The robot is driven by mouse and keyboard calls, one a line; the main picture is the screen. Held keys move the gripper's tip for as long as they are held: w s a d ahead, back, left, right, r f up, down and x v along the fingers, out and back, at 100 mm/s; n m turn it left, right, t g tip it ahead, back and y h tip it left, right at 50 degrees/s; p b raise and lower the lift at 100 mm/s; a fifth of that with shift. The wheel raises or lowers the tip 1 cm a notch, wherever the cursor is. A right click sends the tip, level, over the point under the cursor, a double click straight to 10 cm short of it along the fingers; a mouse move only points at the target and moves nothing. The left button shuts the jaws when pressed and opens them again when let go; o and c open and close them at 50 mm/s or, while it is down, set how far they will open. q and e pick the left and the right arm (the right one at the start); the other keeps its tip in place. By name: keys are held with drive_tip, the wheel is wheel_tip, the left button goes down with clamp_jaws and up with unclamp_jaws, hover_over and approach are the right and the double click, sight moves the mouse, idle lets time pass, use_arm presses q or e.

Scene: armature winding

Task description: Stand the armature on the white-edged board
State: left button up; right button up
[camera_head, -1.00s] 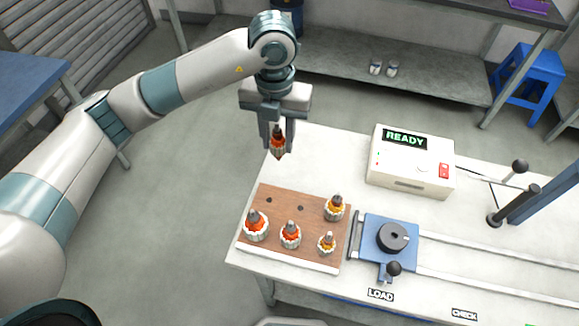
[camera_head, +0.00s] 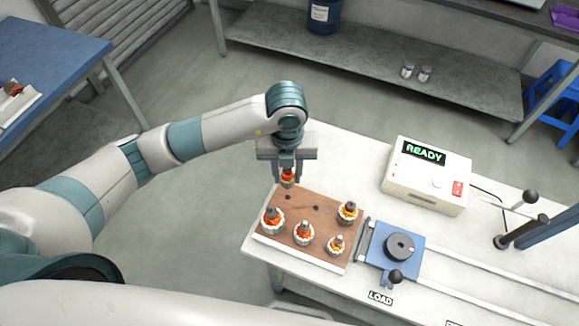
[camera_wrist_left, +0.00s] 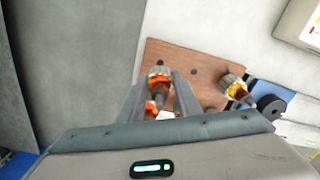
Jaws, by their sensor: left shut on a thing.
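My left gripper (camera_head: 288,172) is shut on an armature (camera_head: 288,178) with orange-red windings. It holds the armature upright above the back left part of the white-edged board (camera_head: 322,225), near a dark hole (camera_head: 288,197) in it. The held armature (camera_wrist_left: 158,85) also shows between the fingers in the left wrist view. I cannot tell whether it touches the board. Several other armatures stand on the board, including a large red one (camera_head: 272,219) at front left and a yellow-orange one (camera_head: 348,211) at back right. A second hole (camera_head: 316,208) is empty. My right gripper is not in view.
A blue carriage with a black disc (camera_head: 400,247) stands on rails just right of the board. A control box reading READY (camera_head: 427,175) is behind it. The white table top (camera_head: 345,160) is clear between the box and my left gripper.

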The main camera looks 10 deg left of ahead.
use_arm(q)
drive_tip(key=shift+f, duration=0.15)
drive_tip(key=shift+f+b, duration=1.45)
drive_tip(key=shift+f, duration=0.6)
drive_tip(key=shift+f+b, duration=1)
drive_tip(key=shift+f, duration=0.2)
idle(0.6)
drive_tip(key=o, duration=1.3)
drive_tip(key=shift+c, duration=0.2)
drive_tip(key=shift+r, duration=0.1)
drive_tip(key=shift+r, duration=0.6)
wheel_tip(320, 180, up, 16)
drive_tip(key=b, duration=0.2)
drive_tip(key=shift+b, duration=0.4)
